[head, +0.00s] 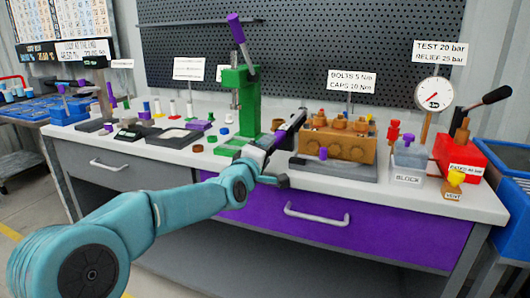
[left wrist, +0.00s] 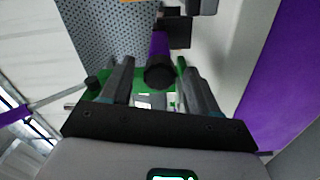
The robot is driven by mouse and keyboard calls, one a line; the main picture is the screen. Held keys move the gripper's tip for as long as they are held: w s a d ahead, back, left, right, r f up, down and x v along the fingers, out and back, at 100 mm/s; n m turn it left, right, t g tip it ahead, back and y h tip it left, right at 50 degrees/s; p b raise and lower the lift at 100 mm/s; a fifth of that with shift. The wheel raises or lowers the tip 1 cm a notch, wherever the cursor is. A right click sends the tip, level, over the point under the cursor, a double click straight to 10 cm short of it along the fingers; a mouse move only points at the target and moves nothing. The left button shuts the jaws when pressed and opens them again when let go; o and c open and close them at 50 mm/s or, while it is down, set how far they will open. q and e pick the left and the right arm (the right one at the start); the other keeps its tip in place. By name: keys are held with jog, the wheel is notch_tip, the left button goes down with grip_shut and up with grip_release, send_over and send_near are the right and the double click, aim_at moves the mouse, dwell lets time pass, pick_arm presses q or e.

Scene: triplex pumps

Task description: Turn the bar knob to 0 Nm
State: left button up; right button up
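A dark bar-like tool with a purple section (head: 281,137) stands out at a slant in front of the brown pump block, close to my left gripper (head: 278,163). In the left wrist view a purple grip with a round black end (left wrist: 158,74) lies between the fingers of my left gripper (left wrist: 158,72), with a gap visible on both sides. The fingers are apart and seem not to touch it. I cannot tell which part is the bar knob, and no scale or Nm reading is legible on the tool. My right gripper is not in view.
The brown pump block (head: 340,142) stands on a grey tray behind the gripper. A green press (head: 240,100) with a purple lever is to its left. A gauge (head: 433,94), grey block (head: 408,158) and red pump (head: 460,150) stand at right. The purple drawer (head: 350,222) is below.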

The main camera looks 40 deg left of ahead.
pick_arm(q)
jog(key=v, duration=1.6)
jog(key=shift+s, duration=0.2)
jog(key=shift+w+d+f, duration=0.1)
